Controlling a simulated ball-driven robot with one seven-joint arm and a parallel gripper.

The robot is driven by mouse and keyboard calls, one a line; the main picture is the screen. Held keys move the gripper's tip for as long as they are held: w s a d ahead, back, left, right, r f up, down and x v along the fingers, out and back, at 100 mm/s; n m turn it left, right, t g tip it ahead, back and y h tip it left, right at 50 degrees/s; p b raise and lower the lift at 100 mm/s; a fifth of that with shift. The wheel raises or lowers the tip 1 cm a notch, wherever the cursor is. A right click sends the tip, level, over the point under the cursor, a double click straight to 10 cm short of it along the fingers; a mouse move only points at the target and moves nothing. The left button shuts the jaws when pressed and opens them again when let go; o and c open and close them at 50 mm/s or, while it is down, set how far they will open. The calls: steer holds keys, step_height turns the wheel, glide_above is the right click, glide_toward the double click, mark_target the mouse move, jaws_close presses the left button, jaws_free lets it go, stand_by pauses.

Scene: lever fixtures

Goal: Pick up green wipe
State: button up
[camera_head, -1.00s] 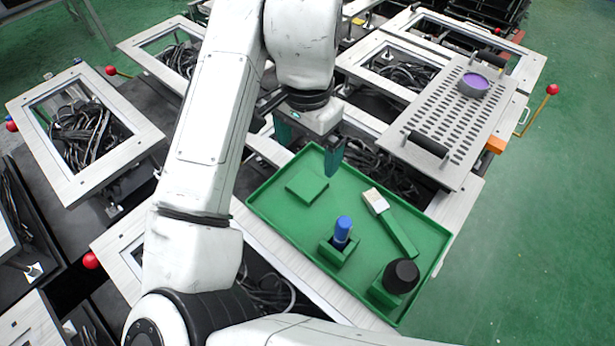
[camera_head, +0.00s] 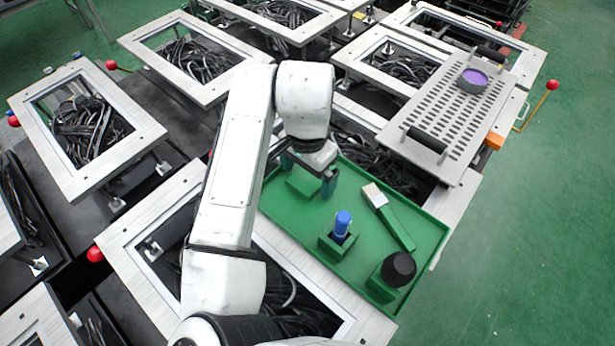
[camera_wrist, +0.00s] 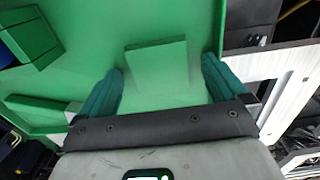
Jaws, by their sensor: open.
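The green wipe (camera_head: 306,183) is a flat green square lying in the green tray (camera_head: 415,295), at the tray's far left part. In the wrist view the wipe (camera_wrist: 157,60) lies ahead of and between the two teal fingers, on the tray floor. My gripper (camera_head: 308,172) is over that end of the tray, fingers pointing down, partly covering the wipe. In the wrist view my gripper (camera_wrist: 160,75) is open with nothing between its fingertips. I cannot tell how high the fingertips are above the wipe.
The tray also holds a blue-capped item (camera_head: 342,224) in a green holder, a brush (camera_head: 388,215) with a green handle, and a black round item (camera_head: 398,268). A perforated metal plate (camera_head: 450,120) with a purple disc (camera_head: 474,78) lies to the right. Metal frames surround the tray.

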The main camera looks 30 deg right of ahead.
mark_target(308, 178)
steer(key=c, duration=1.1)
step_height(308, 178, up, 10)
steer(key=shift+b, duration=0.35)
steer(key=o, duration=0.4)
steer(key=c, duration=0.3)
steer(key=shift+d, duration=0.1)
steer(key=shift+c, duration=0.3)
